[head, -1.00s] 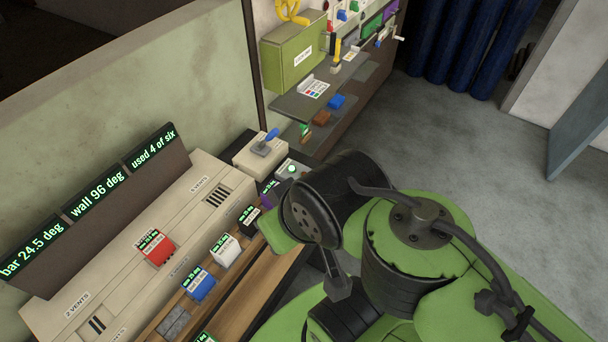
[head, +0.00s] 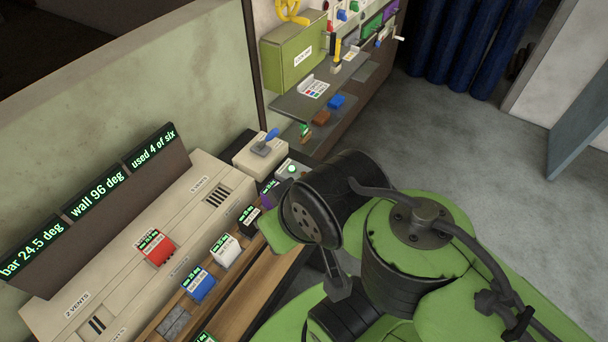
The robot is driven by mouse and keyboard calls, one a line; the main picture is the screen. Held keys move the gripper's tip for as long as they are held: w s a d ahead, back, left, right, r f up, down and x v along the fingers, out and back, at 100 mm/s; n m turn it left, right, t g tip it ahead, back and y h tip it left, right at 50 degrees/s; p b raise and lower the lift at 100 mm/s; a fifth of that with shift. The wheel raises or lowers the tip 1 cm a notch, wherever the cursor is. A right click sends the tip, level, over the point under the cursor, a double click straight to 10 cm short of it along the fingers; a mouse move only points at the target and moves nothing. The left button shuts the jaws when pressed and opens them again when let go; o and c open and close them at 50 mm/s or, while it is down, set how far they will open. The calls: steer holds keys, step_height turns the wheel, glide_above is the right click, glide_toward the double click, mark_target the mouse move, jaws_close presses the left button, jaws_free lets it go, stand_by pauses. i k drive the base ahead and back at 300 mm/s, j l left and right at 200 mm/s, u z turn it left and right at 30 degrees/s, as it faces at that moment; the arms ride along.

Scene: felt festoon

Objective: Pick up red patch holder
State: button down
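The red patch holder (head: 157,250) sits on the sloping cream panel at the lower left. It is a small red block with a white label and a small green-lit display on its upper edge. It stands clear, and nothing of mine touches it. My arm fills the lower right of the view, well to the right of the red holder. I cannot make out the fingers of my gripper; the arm's own links may hide them.
A blue holder (head: 200,287), a white holder (head: 226,254) and a black holder (head: 249,221) stand along a wooden ledge beside the cream panel (head: 100,275). A dark display board (head: 110,210) rises behind. A blue-handled lever box (head: 260,153) and a dark shelf (head: 320,95) lie farther back.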

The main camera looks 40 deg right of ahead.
mark_target(157, 248)
steer(key=k+j+u, duration=0.1)
steer(key=j+u, duration=0.15)
steer(key=u, duration=0.15)
steer(key=j+u, duration=0.25)
steer(key=u, duration=0.2)
steer(key=j+u, duration=0.6)
steer(key=u, duration=0.2)
